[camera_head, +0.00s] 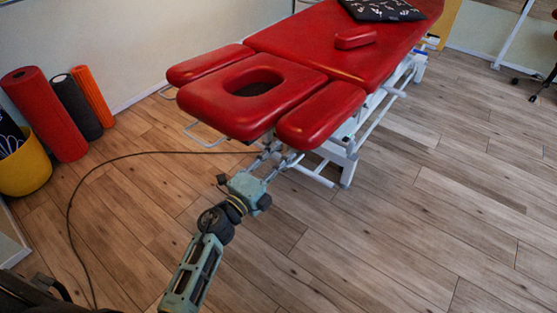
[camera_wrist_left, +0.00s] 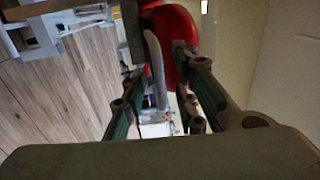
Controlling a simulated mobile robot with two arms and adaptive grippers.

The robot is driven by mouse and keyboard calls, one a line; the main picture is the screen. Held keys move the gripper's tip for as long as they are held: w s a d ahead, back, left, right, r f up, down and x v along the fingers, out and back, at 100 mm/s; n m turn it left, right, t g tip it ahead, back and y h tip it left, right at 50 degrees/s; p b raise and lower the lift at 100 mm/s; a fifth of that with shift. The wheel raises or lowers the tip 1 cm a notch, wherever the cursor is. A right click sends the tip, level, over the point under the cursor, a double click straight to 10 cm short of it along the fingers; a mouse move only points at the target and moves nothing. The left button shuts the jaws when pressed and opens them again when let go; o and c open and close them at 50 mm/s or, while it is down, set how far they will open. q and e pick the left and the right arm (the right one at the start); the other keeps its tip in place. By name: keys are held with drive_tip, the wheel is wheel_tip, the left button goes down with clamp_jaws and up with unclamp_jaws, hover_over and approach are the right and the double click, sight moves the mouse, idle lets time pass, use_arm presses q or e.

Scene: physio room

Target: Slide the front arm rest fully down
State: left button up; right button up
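The red treatment table has two padded arm rests beside its head section (camera_head: 215,105). The nearer, front arm rest (camera_head: 320,116) is on the right in the head view and the other arm rest (camera_head: 210,63) is on the far left. Both look close to the head section's height. My left gripper (camera_head: 277,160) is just below the near end of the front arm rest. In the left wrist view its fingers (camera_wrist_left: 160,95) are apart, with a grey strip (camera_wrist_left: 155,70) and red padding (camera_wrist_left: 178,45) seen between and beyond them. Contact cannot be told. My right gripper is out of view.
The table's white frame (camera_head: 345,160) stands under the padding. A small red cushion (camera_head: 355,38) and a black patterned item (camera_head: 382,9) lie on the table. Rolled mats (camera_head: 50,115) and a yellow bin (camera_head: 24,168) stand left. A dark cable crosses the floor.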

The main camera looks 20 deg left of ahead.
use_arm(q)
clamp_jaws()
idle(0.6)
